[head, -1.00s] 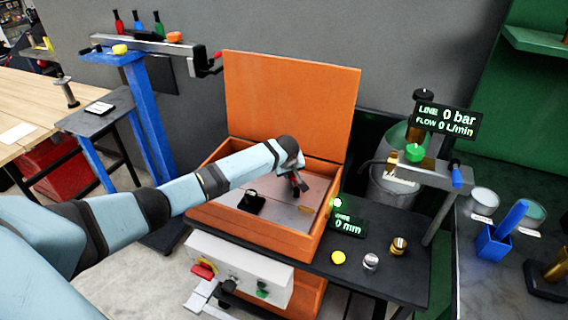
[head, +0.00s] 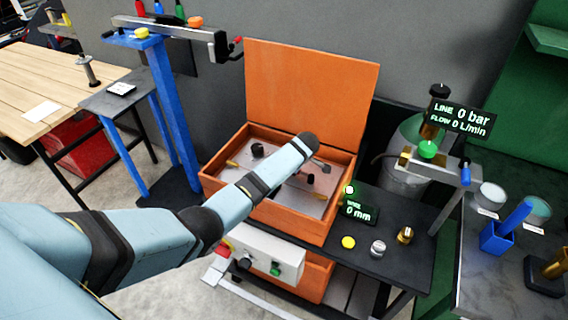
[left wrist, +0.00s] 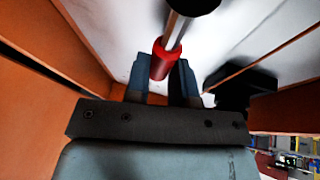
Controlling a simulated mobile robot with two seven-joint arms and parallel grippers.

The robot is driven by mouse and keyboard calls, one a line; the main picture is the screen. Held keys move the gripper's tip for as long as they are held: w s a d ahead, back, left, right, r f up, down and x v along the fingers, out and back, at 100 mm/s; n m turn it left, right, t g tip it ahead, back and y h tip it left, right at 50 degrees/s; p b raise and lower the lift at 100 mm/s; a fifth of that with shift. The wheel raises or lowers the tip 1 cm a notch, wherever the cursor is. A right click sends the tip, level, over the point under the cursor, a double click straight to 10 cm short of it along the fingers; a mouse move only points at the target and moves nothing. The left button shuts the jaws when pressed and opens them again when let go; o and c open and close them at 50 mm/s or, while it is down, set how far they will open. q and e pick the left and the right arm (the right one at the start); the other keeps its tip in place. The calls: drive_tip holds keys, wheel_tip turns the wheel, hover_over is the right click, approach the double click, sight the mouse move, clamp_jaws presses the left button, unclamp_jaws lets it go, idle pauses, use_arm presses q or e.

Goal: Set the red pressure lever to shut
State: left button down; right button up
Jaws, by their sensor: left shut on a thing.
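The red lever grip (left wrist: 162,58) on a bright metal rod fills the middle of the left wrist view. The rod runs up to a dark round part (left wrist: 194,5). My left gripper (left wrist: 162,80) is shut on the red grip, with a blue-grey finger on each side of it. In the head view my left arm reaches into the open orange box (head: 325,222), and its wrist hides the gripper and the red grip. A pale plate (head: 236,165) with small dark fittings lies inside the box. My right gripper is not in view.
The raised orange lid (head: 310,90) stands behind the box, and orange walls (left wrist: 20,110) flank the gripper closely. A line display (head: 462,117) reads 0 bar.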

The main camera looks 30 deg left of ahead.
use_arm(q)
drive_tip(key=shift+s+n+g, duration=0.3)
drive_tip(key=shift+s+n, duration=0.05)
drive_tip(key=shift+n, duration=0.15)
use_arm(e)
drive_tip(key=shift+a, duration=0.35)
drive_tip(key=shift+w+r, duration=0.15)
use_arm(q)
drive_tip(key=c, duration=1)
unclamp_jaws()
drive_tip(key=shift+s, duration=0.1)
drive_tip(key=shift+o, duration=0.2)
drive_tip(key=shift+r, duration=0.2)
drive_tip(key=v, duration=1.3)
drive_tip(key=shift+d+r+b, duration=0.15)
drive_tip(key=shift+d+b, duration=0.15)
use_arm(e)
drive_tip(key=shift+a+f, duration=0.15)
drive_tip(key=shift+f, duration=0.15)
